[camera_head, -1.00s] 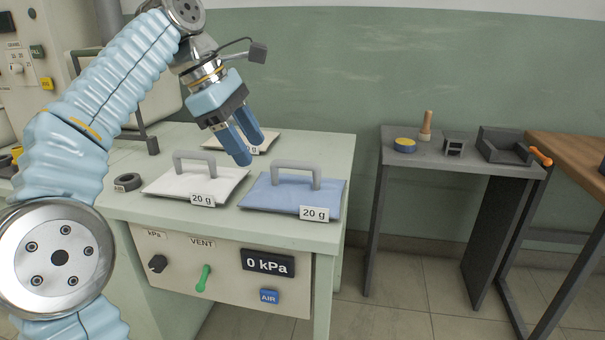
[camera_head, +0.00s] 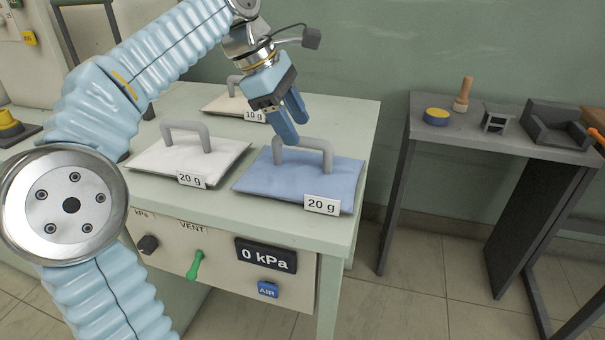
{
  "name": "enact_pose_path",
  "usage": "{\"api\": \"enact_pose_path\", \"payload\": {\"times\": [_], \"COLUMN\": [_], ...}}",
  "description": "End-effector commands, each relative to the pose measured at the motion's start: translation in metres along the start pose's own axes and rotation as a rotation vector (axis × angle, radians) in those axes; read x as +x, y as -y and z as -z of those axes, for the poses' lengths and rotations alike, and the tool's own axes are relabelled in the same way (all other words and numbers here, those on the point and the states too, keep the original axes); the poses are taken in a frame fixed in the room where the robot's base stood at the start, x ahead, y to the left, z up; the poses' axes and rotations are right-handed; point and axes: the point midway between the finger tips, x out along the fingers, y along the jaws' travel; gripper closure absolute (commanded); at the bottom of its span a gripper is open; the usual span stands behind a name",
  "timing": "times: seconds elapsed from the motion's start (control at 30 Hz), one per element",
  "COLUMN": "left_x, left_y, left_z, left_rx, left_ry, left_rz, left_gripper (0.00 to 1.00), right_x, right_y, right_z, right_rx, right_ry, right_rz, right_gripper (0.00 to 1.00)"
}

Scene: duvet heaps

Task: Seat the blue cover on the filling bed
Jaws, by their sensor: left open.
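The blue cover (camera_head: 258,184) is a puffy blue pad with a grey arched handle and a "20 g" tag. It lies flat on the front right of the pale green bench (camera_head: 345,113). My left gripper (camera_head: 294,128) points down just above the handle's left part, its two blue fingers open and empty. I cannot tell from this view whether the fingers touch the handle. My right gripper is not in view. I cannot pick out a filling bed for certain.
A white pad (camera_head: 160,155) tagged "20 g" lies left of the blue one, and a cream pad (camera_head: 228,104) tagged "10 g" lies behind. The front panel shows "0 kPa" and a green vent lever (camera_head: 195,265). A grey side table (camera_head: 425,128) holds small tools.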

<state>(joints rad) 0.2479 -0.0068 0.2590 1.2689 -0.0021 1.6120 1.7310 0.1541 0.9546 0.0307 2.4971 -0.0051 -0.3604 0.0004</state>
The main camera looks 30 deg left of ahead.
Motion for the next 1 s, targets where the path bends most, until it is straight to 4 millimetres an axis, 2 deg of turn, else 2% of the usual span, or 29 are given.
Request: {"api": "enact_pose_path", "payload": {"times": [0.17,0.4,0.7,1.0], "left_x": [0.016,0.052,0.056,0.056], "left_y": [-0.002,-0.007,-0.008,-0.008], "left_z": [0.001,0.001,0.0,0.001], "left_rx": [-0.001,0.0,0.0,0.0], "left_ry": [0.0,0.0,0.0,0.0], "left_rz": [0.002,0.001,-0.001,-0.001], "left_gripper": [0.47,0.47,0.47,0.93], "right_x": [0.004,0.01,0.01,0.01], "right_y": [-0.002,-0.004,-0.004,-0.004], "right_z": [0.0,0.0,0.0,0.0], "right_rx": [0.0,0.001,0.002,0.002], "right_ry": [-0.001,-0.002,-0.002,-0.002], "right_rz": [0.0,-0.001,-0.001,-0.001], "right_gripper": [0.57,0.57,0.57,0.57]}}
